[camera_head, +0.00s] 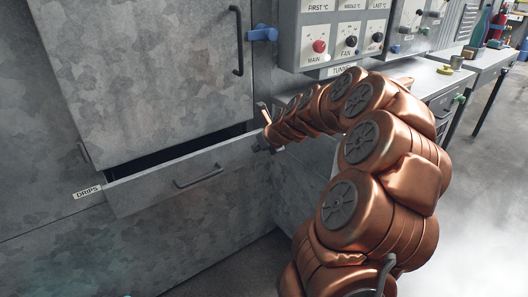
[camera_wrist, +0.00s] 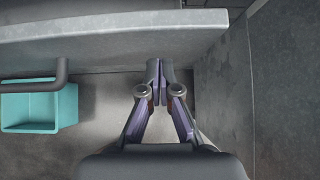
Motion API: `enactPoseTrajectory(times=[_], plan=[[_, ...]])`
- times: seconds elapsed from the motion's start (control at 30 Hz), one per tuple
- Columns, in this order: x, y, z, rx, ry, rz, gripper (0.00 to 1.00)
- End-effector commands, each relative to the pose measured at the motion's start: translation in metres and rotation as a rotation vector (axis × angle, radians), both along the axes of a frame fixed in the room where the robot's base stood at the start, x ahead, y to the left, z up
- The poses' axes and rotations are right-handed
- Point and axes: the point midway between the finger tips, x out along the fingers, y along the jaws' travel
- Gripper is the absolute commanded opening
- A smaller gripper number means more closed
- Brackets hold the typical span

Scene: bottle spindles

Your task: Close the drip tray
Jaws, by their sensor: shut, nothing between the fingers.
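The drip tray (camera_head: 140,195) is a grey metal drawer under the large cabinet door, beside a "DRIPS" label. It stands partly open, with a dark gap above its front. Its bar handle (camera_head: 198,179) is on the front face. My gripper (camera_head: 263,146) is at the right end of the tray front. In the wrist view my gripper (camera_wrist: 159,72) has its fingers together with nothing between them. The tray front (camera_wrist: 110,38) runs across the top there, and the fingertips are close to its right part. I cannot tell whether they touch it.
A teal bin (camera_wrist: 40,108) sits below, at the left of the wrist view. A cabinet door (camera_head: 150,75) with a vertical handle is above the tray. A control box (camera_head: 340,38) hangs at the upper right.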

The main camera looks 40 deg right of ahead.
Motion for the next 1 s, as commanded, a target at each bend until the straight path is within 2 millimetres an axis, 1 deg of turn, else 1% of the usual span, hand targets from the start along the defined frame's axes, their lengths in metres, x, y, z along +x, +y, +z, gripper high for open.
enactPoseTrajectory(times=[0.03,0.2,0.57,0.67,0.87,1.0], plan=[[0.004,0.0,-0.001,-0.001,0.0,0.001,0.0],[0.011,0.0,-0.001,0.0,0.002,0.001,0.0],[0.012,0.0,-0.001,0.002,0.002,0.001,0.0],[0.015,0.0,0.001,0.002,0.003,0.001,0.0],[0.034,-0.002,0.005,0.004,0.003,0.004,0.0],[0.049,-0.007,0.004,0.004,0.004,-0.002,0.0]])
